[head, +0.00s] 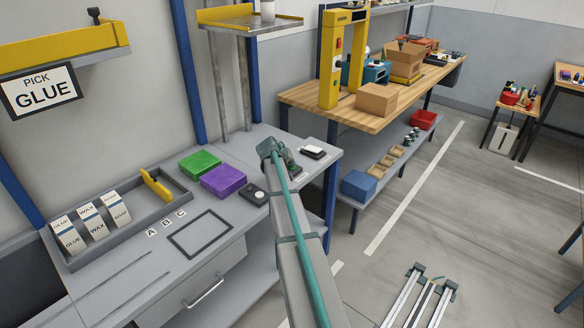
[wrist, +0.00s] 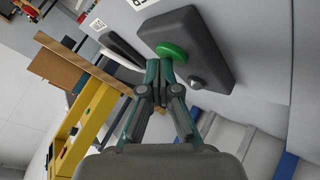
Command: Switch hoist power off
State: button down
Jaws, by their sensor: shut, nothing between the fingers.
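My gripper (wrist: 158,70) is shut and empty. In the wrist view its fingertips are right by a round green button (wrist: 172,51) on a dark grey box (wrist: 192,40). I cannot tell whether they touch it. A pointed metal toggle (wrist: 196,82) stands on the same box, right of the fingertips. In the head view my arm mostly hides this box at the grey bench's right end. A flat box with a white rocker (head: 313,149) lies beyond it, and a box with a round knob (head: 258,193) lies left of my arm. No readable label shows which control is the hoist power.
A green box (head: 199,163) and a purple box (head: 223,181) lie on the grey bench (head: 130,262), left of the controls. A grey tray (head: 98,252) holds several labelled packs. A yellow frame (head: 330,75) stands on the wooden bench (head: 300,97) behind. The floor to the right is mostly clear.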

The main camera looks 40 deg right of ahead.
aim_at(291, 168)
jog(key=shift+r, duration=0.4)
jog(key=shift+r, duration=0.1)
jog(key=shift+r+p, duration=1.3)
jog(key=shift+r, duration=1.65)
